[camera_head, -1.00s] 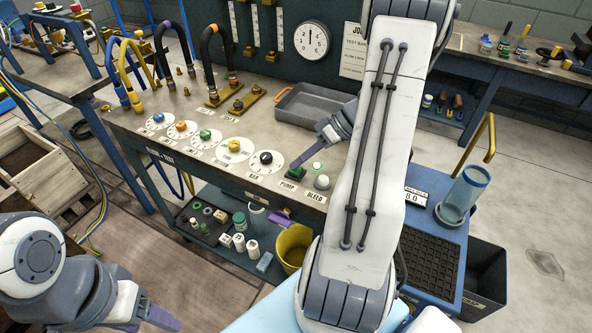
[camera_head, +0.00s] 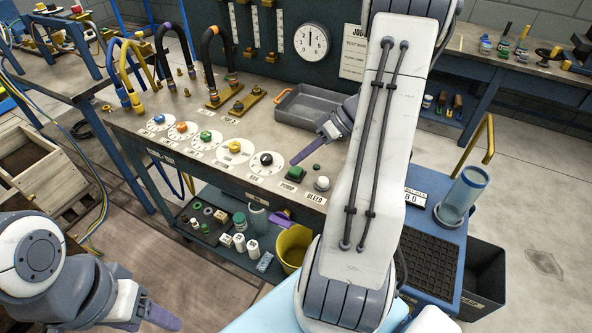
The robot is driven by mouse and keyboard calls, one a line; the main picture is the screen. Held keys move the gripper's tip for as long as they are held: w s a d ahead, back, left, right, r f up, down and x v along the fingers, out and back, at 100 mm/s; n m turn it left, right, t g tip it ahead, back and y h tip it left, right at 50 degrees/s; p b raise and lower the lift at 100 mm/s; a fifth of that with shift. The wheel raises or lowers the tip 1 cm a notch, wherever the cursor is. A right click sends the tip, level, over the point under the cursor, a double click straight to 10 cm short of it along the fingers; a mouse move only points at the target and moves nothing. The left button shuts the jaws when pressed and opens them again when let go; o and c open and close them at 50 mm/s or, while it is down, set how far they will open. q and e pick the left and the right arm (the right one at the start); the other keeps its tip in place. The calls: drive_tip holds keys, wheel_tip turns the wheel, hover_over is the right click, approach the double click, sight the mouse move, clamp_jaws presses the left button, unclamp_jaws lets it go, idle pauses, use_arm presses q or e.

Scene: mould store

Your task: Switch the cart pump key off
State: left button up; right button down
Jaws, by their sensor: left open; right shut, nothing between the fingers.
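The pump key (camera_head: 296,174) is a small green block on the bench's front right corner, above a label reading PUMP. Its on or off position is too small to tell. My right gripper (camera_head: 298,161) is shut and empty, its purple fingertips pointing down-left just above and behind the key. I cannot tell whether they touch it. A small green spot (camera_head: 317,167) shows right of the key. My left gripper (camera_head: 152,319) is open and empty at the lower left, well away from the bench top.
A white BLEED button (camera_head: 322,183) sits right of the key, and a black-knobbed dial (camera_head: 267,161) sits left of it. A grey tray (camera_head: 297,105) lies behind. The blue cart (camera_head: 447,257) with a clear cylinder (camera_head: 465,190) stands at right. My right arm hides part of the bench.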

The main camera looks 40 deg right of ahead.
sight(300, 170)
wheel_tip(300, 170, up, 6)
drive_tip(key=p, duration=0.4)
idle(0.5)
drive_tip(key=shift+a, duration=0.1)
drive_tip(key=s+a+r+n+g+h, duration=0.1)
drive_tip(key=a+g, duration=0.2)
drive_tip(key=a, duration=0.7)
drive_tip(key=s+a+r+n+g+h, duration=0.1)
drive_tip(key=a+r+g, duration=0.15)
drive_tip(key=a, duration=0.65)
drive_tip(key=s+a+r+n+h, duration=0.1)
drive_tip(key=s+a+h, duration=0.3)
drive_tip(key=s+a, duration=0.8)
drive_tip(key=shift+s+a+n+t+h+p, duration=0.35)
drive_tip(key=shift+s+n+h+p, duration=0.1)
drive_tip(key=shift+s+n, duration=0.3)
